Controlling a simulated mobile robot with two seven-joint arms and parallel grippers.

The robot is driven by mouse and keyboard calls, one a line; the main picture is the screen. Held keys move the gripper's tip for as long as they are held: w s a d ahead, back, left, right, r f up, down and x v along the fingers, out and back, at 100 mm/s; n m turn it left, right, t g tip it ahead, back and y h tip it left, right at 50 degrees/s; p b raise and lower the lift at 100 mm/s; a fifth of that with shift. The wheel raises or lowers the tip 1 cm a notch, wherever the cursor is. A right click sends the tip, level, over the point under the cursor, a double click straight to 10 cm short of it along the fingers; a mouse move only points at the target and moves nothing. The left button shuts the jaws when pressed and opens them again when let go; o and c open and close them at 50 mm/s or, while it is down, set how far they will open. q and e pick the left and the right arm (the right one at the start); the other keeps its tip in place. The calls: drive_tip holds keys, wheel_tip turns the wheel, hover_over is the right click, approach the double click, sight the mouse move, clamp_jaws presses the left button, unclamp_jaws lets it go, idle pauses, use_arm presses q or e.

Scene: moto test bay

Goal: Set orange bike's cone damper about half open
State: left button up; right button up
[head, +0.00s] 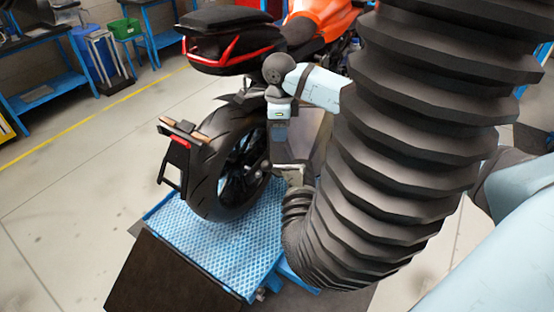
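The orange bike (318,18) stands on a blue lift, its rear wheel (225,165) toward me. A thick black ribbed hose (400,150) fills the middle right and curves down behind the bike. Its narrow end (297,203) meets a small greyish fitting (291,174) beside the rear wheel, which seems to be the cone; the damper's lever and setting cannot be made out. My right gripper (279,138) points down just above this fitting, with the forearm passing behind the hose. Its fingers are too small to read, and contact is unclear. My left gripper is out of view.
The blue textured lift platform (215,245) has a dark ramp (165,280) at its near end. Blue workbenches (40,100), a green bin (125,28) and a blue bin (97,58) stand at the back left. The floor at left is clear.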

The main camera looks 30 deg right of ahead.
wheel_tip(320, 180, down, 10)
drive_tip(key=shift+s+a+r+p, duration=0.1)
drive_tip(key=shift+a+p, duration=0.05)
drive_tip(key=shift+p, duration=1.1)
drive_tip(key=shift+f, duration=0.85)
drive_tip(key=shift+c, duration=0.4)
clamp_jaws()
